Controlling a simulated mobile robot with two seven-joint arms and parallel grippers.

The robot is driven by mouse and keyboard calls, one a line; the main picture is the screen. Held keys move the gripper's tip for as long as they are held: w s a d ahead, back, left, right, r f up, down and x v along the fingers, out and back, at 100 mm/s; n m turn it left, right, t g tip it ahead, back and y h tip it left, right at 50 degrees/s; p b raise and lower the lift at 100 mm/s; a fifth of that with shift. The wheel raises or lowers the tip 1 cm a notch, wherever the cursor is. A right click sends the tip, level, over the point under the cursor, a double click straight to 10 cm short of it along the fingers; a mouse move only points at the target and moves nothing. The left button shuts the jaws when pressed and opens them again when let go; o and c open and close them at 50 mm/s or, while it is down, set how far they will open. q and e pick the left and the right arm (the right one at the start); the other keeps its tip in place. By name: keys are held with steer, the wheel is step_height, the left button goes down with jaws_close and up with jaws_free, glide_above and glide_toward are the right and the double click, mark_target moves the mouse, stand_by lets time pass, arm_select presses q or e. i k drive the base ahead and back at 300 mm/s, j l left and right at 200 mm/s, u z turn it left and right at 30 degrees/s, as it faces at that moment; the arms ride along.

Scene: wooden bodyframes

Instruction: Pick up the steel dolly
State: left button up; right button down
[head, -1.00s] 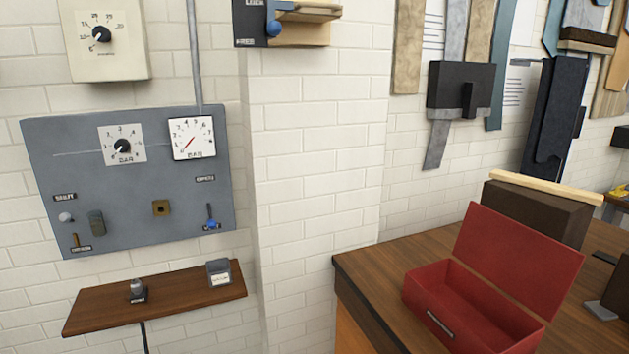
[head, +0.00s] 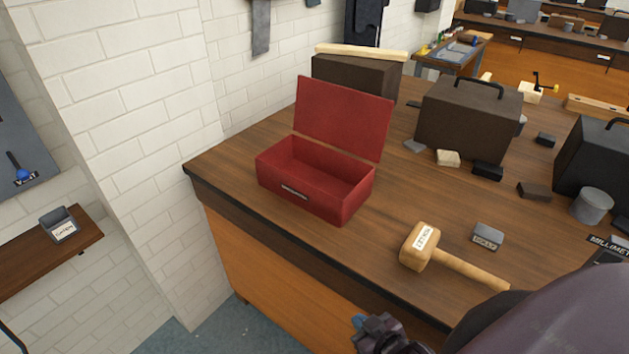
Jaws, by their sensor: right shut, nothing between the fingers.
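A small grey steel block (head: 488,236) lies on the wooden bench top, right of the mallet head. Its white label seems to read "DOLLY", so I take it as the steel dolly. My right gripper (head: 366,334) is at the bottom edge of the head view, low in front of the bench's front edge. It is shut and empty, well apart from the block, and partly cut off by the frame. My left gripper is not in view.
A wooden mallet (head: 421,246) lies between the bench edge and the block. An open red box (head: 315,186) stands left of it. Dark cases (head: 468,120) and small blocks lie behind. A grey cylinder (head: 591,206) stands at right. A wall shelf (head: 30,262) is at left.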

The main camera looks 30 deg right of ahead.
mark_target(490, 238)
steer(key=z, duration=0.4)
steer(key=i+j+z, duration=0.1)
steer(key=z, duration=0.35)
steer(key=j+z, duration=0.15)
steer(key=z, duration=0.25)
steer(key=l+z, duration=0.15)
steer(key=z, duration=0.3)
steer(key=l+z, duration=0.15)
steer(key=z, duration=0.3)
